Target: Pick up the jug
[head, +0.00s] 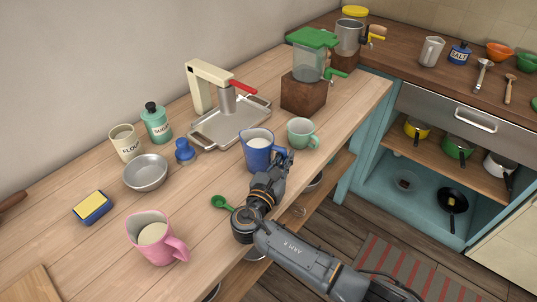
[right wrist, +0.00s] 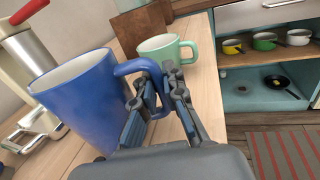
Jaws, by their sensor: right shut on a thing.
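The blue jug (head: 256,155), pale inside, stands upright near the counter's front edge in the head view. In the right wrist view the blue jug (right wrist: 85,105) fills the left side, its handle toward my gripper. My right gripper (head: 282,162) is at the jug's right side, shut on its handle. In the right wrist view the fingers of the right gripper (right wrist: 158,100) lie on both sides of the handle. I cannot tell whether the jug's base touches the counter. My left gripper is not in view.
A mint mug (head: 301,134) stands close to the right of the jug. A press on a metal tray (head: 232,125) is behind it. A pink jug (head: 152,240) and a green spoon (head: 221,202) are front left. A green-lidded dispenser (head: 310,62) stands on a wooden block behind.

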